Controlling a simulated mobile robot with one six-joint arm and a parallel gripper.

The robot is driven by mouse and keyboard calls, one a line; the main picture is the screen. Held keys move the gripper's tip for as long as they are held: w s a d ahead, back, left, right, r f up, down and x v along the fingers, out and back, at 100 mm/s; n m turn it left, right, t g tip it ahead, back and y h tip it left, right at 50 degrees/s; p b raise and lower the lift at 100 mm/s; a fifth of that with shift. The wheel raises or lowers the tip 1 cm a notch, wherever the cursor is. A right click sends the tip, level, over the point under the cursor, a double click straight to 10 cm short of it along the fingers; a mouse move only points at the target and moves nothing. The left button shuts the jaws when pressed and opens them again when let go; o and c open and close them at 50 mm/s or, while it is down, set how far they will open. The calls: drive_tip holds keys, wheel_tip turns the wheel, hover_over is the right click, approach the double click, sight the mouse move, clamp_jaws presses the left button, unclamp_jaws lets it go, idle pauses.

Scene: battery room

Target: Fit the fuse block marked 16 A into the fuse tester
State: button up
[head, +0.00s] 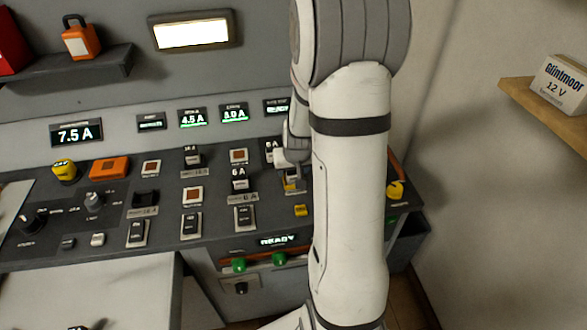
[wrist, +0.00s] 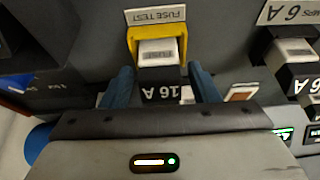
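The fuse block marked 16 A (wrist: 161,78) has a dark body and a pale top, and its label is upside down in the wrist view. Its far end sits within the yellow frame of the fuse tester (wrist: 133,42), under a FUSE TEST plate. How deep it sits I cannot tell. My gripper (wrist: 160,82) has its blue fingers on either side of the block, with a gap visible on the right, so it looks open around it. In the head view my gripper (head: 291,160) is over the tester (head: 293,188) and partly hidden by my arm; the block is unclear there.
Another fuse block, marked 6 A (wrist: 292,65), stands to the right in the wrist view. The sloping panel carries several blocks and switches, including a 6 A block (head: 239,180). A READY display (head: 278,240) is lit on the front. A yellow knob (head: 395,190) is right of my arm.

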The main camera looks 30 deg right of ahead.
drive_tip(key=shift+r, duration=0.4)
drive_tip(key=v, duration=1.1)
drive_tip(key=s+a+r+n, duration=0.1)
drive_tip(key=s+a+r, duration=0.1)
drive_tip(key=s+a, duration=0.2)
drive_tip(key=s+a+r+n, duration=0.1)
drive_tip(key=s+a+r, duration=0.1)
drive_tip(key=s+a, duration=0.2)
drive_tip(key=s+a+r+n+g+y, duration=0.1)
drive_tip(key=s+a+r, duration=0.1)
drive_tip(key=s+a, duration=0.3)
drive_tip(key=shift+s+r, duration=0.15)
drive_tip(key=shift+s, duration=0.45)
drive_tip(key=shift+s+r, duration=0.15)
drive_tip(key=shift+s, duration=0.5)
